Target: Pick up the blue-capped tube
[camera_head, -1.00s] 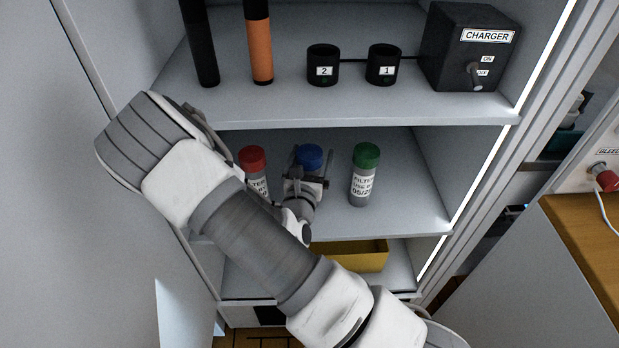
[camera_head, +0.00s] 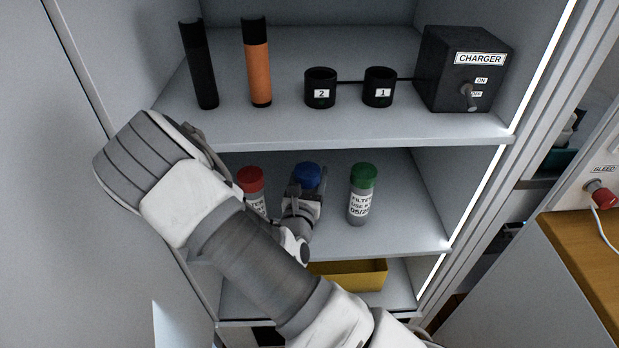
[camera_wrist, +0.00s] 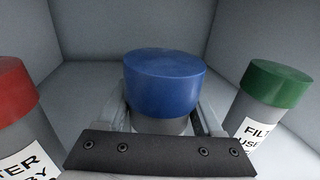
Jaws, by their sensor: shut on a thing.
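The blue-capped tube (camera_head: 307,175) stands on the middle shelf between two other tubes. In the head view mostly its blue cap shows, and my gripper (camera_head: 303,192) hides its body. In the wrist view the blue cap (camera_wrist: 165,82) is large and centred, with a strip of grey tube body below it. My gripper (camera_wrist: 165,122) has a finger on each side of the tube body just under the cap and is shut on it. The lower part of the tube is hidden, so I cannot tell whether its base touches the shelf.
A red-capped tube (camera_head: 250,180) stands close on the left and a green-capped tube (camera_head: 362,195) on the right. The upper shelf (camera_head: 420,128) overhangs them, bearing a charger box (camera_head: 465,85), two black cups and two cylinders. A yellow bin (camera_head: 350,276) sits below.

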